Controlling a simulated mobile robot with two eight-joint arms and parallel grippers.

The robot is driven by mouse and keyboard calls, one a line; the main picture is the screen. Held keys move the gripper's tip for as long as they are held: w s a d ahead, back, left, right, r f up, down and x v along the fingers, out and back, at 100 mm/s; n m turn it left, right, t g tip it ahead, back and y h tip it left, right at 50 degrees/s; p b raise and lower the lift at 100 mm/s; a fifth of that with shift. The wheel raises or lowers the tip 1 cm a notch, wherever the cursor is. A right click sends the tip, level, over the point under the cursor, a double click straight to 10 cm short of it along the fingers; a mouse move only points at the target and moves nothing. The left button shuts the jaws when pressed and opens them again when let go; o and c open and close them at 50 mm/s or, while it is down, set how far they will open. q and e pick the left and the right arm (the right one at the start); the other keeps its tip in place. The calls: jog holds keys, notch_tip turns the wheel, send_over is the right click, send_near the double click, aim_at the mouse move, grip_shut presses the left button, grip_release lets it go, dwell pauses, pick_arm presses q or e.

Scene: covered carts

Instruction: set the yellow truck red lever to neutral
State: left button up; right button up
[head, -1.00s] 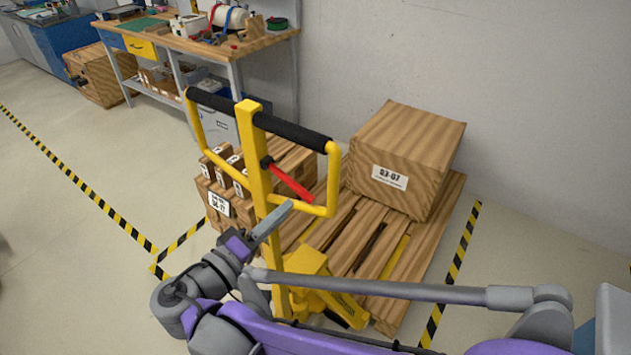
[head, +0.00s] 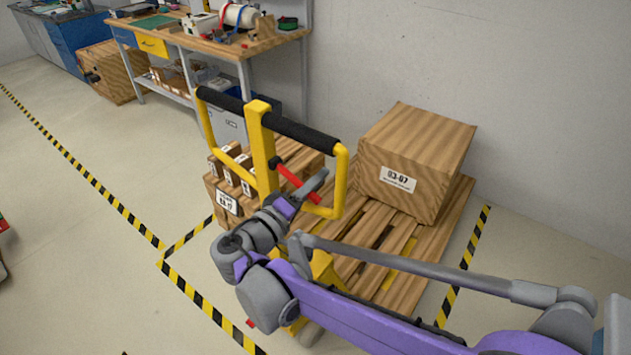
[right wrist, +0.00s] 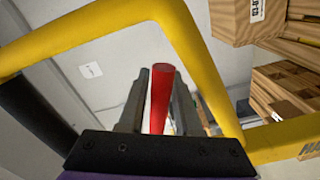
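The yellow pallet truck (head: 262,150) has a looped handle with black grips and a red lever (head: 287,174) on its upright. The lever slants down to the right inside the loop. My right gripper (head: 319,180) is inside the loop at the lever's free end. In the right wrist view the red lever (right wrist: 160,95) stands between the two fingers of the right gripper (right wrist: 163,85), which look open, with narrow gaps beside the lever. The yellow handle loop (right wrist: 190,50) passes close around the fingers there. My left gripper is out of view.
A wooden pallet (head: 405,245) carries a large box (head: 420,150) and smaller boxes (head: 232,185) behind the truck. A cluttered workbench (head: 215,50) stands at the back wall. Striped floor tape (head: 205,305) runs around the pallet. Open floor lies to the left.

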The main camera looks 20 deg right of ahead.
grip_shut()
dwell(1.4)
